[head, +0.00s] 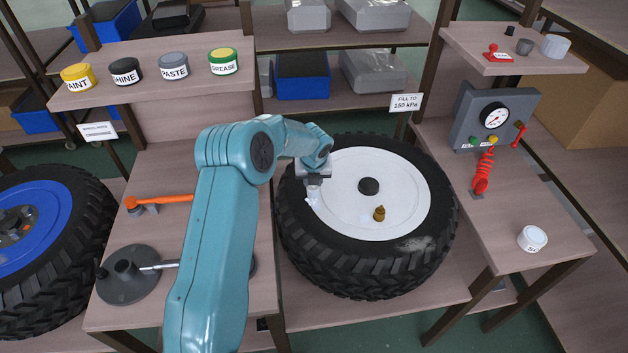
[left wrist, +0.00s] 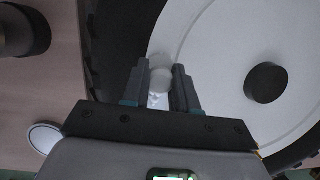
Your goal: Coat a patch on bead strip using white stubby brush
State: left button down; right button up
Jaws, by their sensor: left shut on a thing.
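My left gripper (head: 313,176) is over the left edge of the white wheel disc (head: 405,180), inside the black tyre (head: 300,240). It is shut on the white stubby brush (head: 312,196), which points down beside the rim. In the left wrist view, the brush (left wrist: 160,80) is between the two fingers of my left gripper (left wrist: 160,88), over the border of disc and tyre. I cannot tell whether the brush touches the surface. No separately marked bead strip can be made out; a pale scuffed patch (head: 410,243) shows on the tyre at lower right. My right gripper is not in view.
A dark hub cap (head: 369,186) and a brass valve (head: 379,213) stand up from the disc. Labelled cans, including grease (head: 223,61), stand on the left shelf. A gauge panel (head: 495,117) and white tub (head: 532,238) are at right. An orange-handled tool (head: 160,201) lies left.

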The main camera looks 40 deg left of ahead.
pick_arm(q)
jog(key=shift+w, duration=0.15)
jog(key=shift+r+p, duration=2.35)
jog(key=shift+r, duration=0.7)
jog(key=shift+r, duration=0.1)
notch_tip(320, 180, up, 3)
jog(key=shift+f+p, duration=0.1)
jog(key=shift+p, duration=1.15)
